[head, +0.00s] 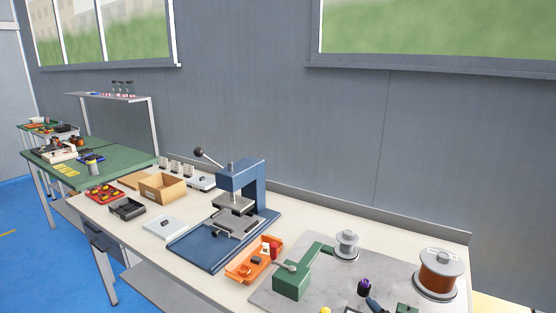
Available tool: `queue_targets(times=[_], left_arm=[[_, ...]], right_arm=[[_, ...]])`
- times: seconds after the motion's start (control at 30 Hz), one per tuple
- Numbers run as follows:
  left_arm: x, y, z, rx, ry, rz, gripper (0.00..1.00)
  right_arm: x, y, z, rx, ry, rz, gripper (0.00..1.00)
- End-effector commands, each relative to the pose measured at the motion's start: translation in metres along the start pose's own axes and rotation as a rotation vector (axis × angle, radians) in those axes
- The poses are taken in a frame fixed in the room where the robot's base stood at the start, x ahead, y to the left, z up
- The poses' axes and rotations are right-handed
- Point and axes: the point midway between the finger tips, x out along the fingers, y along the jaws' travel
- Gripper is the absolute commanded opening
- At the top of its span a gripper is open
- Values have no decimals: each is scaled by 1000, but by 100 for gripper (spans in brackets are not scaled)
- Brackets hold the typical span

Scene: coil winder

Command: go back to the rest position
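Neither of my grippers shows in the head view, and no part of my arms can be made out. The coil winder (293,278), a green machine with an arm, stands on a grey mat (270,295) at the front right of the bench. A spool of copper wire (438,272) stands at the mat's right side. A smaller grey spool (346,243) stands behind the winder.
A blue press (242,185) stands mid-bench, with an orange tray (240,272) before it. A cardboard box (163,187), a black tray (127,209) and a red tray (104,193) lie left. A green table (130,160) stands beyond. Blue floor (60,260) is clear.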

Motion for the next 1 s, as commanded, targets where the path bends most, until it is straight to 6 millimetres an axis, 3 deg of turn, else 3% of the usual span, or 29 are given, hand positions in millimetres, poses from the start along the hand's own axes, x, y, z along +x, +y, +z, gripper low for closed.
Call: queue_targets(times=[0.03, 0.2, 0.5, 0.73, 1.0], left_arm=[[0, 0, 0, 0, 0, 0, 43], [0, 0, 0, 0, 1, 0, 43], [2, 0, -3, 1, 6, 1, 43], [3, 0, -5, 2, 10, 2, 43], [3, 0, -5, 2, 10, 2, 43]], right_arm=[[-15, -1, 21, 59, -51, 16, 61], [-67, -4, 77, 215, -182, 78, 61], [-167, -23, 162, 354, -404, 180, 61], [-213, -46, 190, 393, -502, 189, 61], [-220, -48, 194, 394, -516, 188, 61]])
